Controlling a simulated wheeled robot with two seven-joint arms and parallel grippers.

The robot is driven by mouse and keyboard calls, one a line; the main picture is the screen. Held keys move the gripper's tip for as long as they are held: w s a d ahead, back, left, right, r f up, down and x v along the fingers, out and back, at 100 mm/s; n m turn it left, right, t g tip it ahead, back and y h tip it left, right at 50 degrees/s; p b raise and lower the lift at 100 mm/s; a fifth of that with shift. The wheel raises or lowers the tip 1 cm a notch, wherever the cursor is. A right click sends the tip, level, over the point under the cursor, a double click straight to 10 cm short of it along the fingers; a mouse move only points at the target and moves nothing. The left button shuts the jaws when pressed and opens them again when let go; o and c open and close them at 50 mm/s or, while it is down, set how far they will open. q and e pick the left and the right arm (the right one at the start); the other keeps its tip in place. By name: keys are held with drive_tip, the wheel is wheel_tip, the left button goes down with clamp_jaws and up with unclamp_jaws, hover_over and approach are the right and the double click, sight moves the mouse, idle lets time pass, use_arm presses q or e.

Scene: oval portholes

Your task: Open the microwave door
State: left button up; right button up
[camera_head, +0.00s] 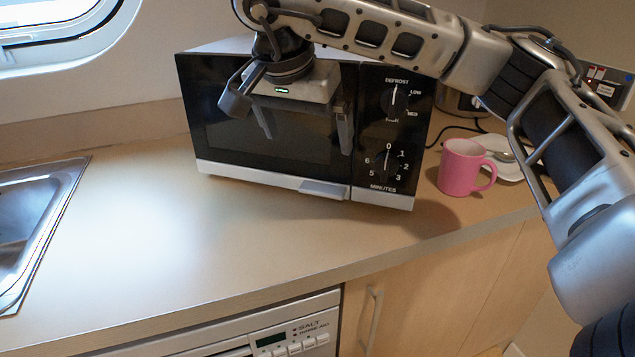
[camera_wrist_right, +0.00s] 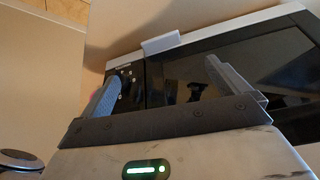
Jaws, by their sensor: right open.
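The microwave (camera_head: 230,155) stands on the counter with a dark glass door, a silver lower strip and a black control panel at its right. The door looks shut. A pale tab (camera_head: 325,188) juts from the lower right of the door, and it also shows in the right wrist view (camera_wrist_right: 161,43). My right gripper (camera_head: 305,138) is open and empty in front of the door, above the tab, with its two fingers pointing down and spread apart. In the right wrist view the gripper (camera_wrist_right: 163,68) faces the microwave front. I cannot tell if it touches the door. My left gripper is not in view.
A pink mug (camera_head: 462,168) stands right of the microwave, by a white saucer (camera_head: 508,165). A steel sink (camera_head: 35,210) is at the left. The counter (camera_head: 240,240) before the microwave is clear. A dishwasher panel (camera_head: 290,335) and a cupboard handle (camera_head: 372,315) lie below its edge.

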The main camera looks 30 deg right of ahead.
sight(320, 190)
drive_tip(key=x, duration=1.2)
drive_tip(key=shift+f, duration=0.35)
drive_tip(key=c, duration=1.3)
drive_tip(key=shift+w+a, duration=0.1)
drive_tip(key=shift+c, duration=0.3)
